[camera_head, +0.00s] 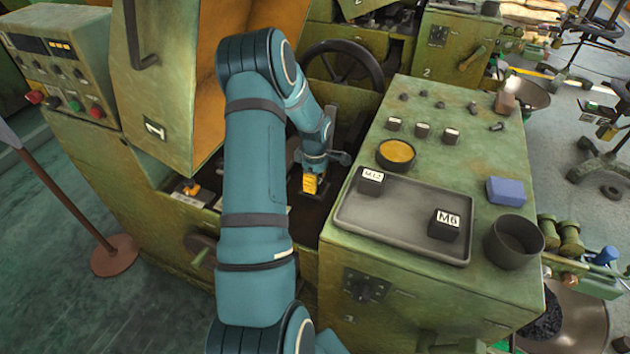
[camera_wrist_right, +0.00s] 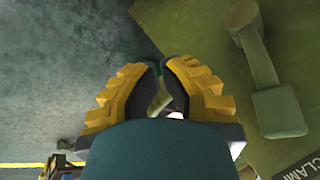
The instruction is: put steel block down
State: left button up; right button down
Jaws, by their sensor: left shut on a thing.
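My left gripper (camera_head: 311,184) reaches down into the dark recess of the green machine, left of the console with the tray. Its yellow fingers are shut on the steel block, which is mostly hidden by the fingers and the shadow there. I cannot tell whether the block touches a surface below. My right gripper (camera_wrist_right: 163,68) shows in the right wrist view, its yellow-and-black fingertips close together with nothing clear between them. It is over the floor beside a green machine surface.
A grey tray (camera_head: 398,232) on the green console holds dark blocks marked M12 (camera_head: 371,181) and M6 (camera_head: 443,226). A blue block (camera_head: 506,191), a dark cup (camera_head: 514,242) and an amber round dish (camera_head: 396,154) stand around it. A handwheel (camera_head: 343,66) is behind the gripper.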

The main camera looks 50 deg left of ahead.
pick_arm(q)
jog(key=o, duration=1.2)
jog(key=shift+f, duration=0.1)
jog(key=shift+o, duration=0.2)
jog(key=shift+r, duration=0.45)
notch_tip(320, 180, up, 11)
jog(key=p, duration=0.1)
jog(key=shift+r+p, duration=0.2)
jog(key=shift+p, duration=0.2)
jog(key=shift+s, duration=0.15)
